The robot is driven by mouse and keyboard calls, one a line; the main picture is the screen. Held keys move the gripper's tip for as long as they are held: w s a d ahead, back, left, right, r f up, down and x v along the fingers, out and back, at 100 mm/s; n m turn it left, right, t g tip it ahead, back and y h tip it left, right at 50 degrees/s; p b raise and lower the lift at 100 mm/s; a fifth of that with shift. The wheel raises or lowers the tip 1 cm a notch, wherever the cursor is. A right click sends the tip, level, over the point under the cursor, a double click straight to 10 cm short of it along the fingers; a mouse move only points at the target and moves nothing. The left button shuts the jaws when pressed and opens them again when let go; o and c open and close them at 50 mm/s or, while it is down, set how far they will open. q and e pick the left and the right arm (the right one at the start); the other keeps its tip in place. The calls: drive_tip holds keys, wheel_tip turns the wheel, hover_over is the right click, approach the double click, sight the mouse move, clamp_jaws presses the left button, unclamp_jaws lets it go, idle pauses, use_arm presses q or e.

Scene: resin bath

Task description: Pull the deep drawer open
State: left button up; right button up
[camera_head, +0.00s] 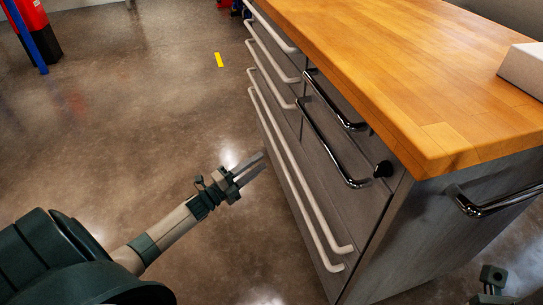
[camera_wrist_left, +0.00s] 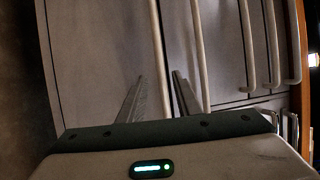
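The grey cabinet has a front of drawers with long cream bar handles, and all of them look shut. The two lowest long handles are the lower handle (camera_head: 290,187) and the one above it (camera_head: 305,178). I cannot tell for certain which belongs to the deep drawer. My left gripper (camera_head: 262,161) is open and empty, short of the cabinet front in the head view. In the left wrist view its fingers (camera_wrist_left: 159,76) point at the drawer fronts, with one cream handle (camera_wrist_left: 157,35) lined up between them. A dark part at the lower right (camera_head: 492,280) may be my right gripper; its fingers are unclear.
The wooden worktop (camera_head: 400,70) overhangs the cabinet, with a pale box (camera_head: 524,70) on it. Open concrete floor (camera_head: 130,120) lies left of the cabinet.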

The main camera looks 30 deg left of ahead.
use_arm(q)
drive_tip(key=b+x, duration=0.1)
drive_tip(key=x, duration=0.5)
drive_tip(key=shift+w, duration=0.3)
drive_tip(key=shift+d+r, duration=0.1)
clamp_jaws()
